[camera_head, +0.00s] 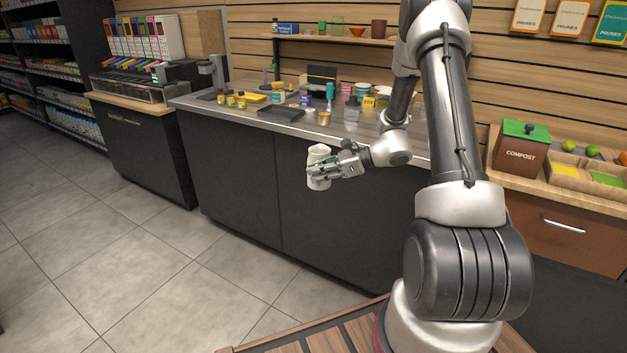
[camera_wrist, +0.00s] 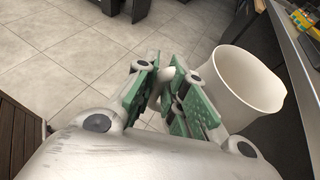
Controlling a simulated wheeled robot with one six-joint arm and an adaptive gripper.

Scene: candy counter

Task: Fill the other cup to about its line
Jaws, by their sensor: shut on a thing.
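My gripper (camera_head: 322,170) is shut on a white open-topped vessel (camera_head: 318,153) and holds it in front of the counter, below the counter top's edge. In the wrist view the vessel (camera_wrist: 240,85) is at the right, with its mouth open and only pale inner wall showing; its bottom is hidden. A white strip, perhaps its handle, lies between the green finger pads (camera_wrist: 170,95). A small greyish cup (camera_head: 352,111) stands on the counter top near its front edge; its line and contents are too small to tell.
The grey counter (camera_head: 245,112) carries a dark tray (camera_head: 281,115), several small jars, a teal-topped bottle (camera_head: 330,92) and yellow boxes. A shelf (camera_head: 345,40) hangs above. A compost box (camera_head: 519,148) stands at right. The tiled floor (camera_head: 130,250) at left is clear.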

